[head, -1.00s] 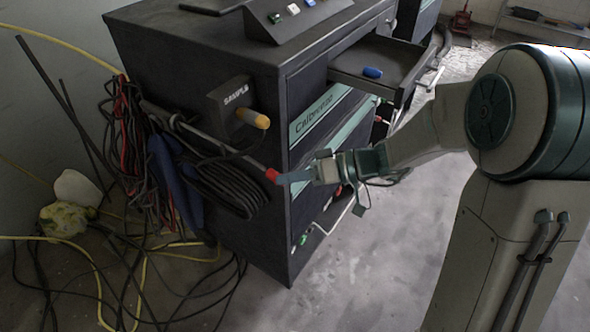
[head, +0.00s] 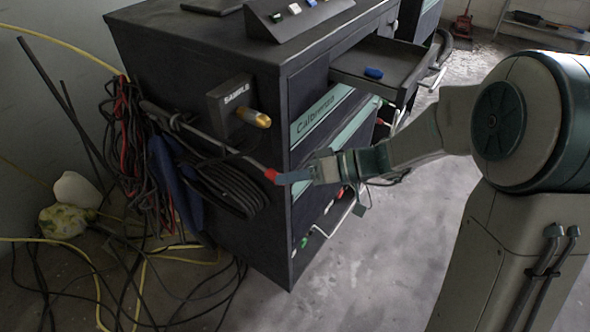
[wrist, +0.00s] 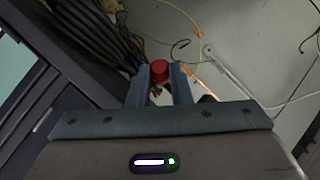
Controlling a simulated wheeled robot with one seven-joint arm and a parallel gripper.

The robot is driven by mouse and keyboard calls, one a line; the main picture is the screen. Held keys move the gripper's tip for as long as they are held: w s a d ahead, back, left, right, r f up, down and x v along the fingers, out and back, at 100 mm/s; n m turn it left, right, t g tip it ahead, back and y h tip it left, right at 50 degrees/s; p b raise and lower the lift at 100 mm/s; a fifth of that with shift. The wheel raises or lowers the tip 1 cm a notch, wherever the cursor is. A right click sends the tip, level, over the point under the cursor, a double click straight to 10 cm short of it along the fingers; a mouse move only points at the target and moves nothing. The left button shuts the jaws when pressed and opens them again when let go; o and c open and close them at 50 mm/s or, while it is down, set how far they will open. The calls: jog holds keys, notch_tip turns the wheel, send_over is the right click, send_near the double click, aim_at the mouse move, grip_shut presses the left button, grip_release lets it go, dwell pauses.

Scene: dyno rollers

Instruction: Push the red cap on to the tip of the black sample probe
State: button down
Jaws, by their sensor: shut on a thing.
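The red cap (head: 271,175) is between the fingertips of my gripper (head: 283,178), at the right front corner of the dark cabinet. In the wrist view the red cap (wrist: 160,67) sits between both fingers, and my gripper (wrist: 160,78) is shut on it. The sample probe (head: 222,146) is a long thin rod running along the cabinet's left side, sloping down to the right. Its lower end meets the red cap in the head view. The cap hides the tip, so I cannot tell how far the cap sits over it.
A dark cabinet (head: 200,60) carries a SAMPLE box (head: 230,99) with an orange-yellow handled plug (head: 254,118). An open drawer (head: 400,62) holds a blue object (head: 374,73). Coiled black hose (head: 230,188) hangs below the rod. Cables lie on the floor at left.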

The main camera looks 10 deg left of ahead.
jog(key=shift+w+a+r+b, duration=0.1)
jog(key=shift+w+a+b, duration=0.1)
jog(key=shift+a+b, duration=0.45)
jog(key=c, duration=1.2)
grip_release()
jog(key=shift+d, duration=0.15)
jog(key=shift+c, duration=0.2)
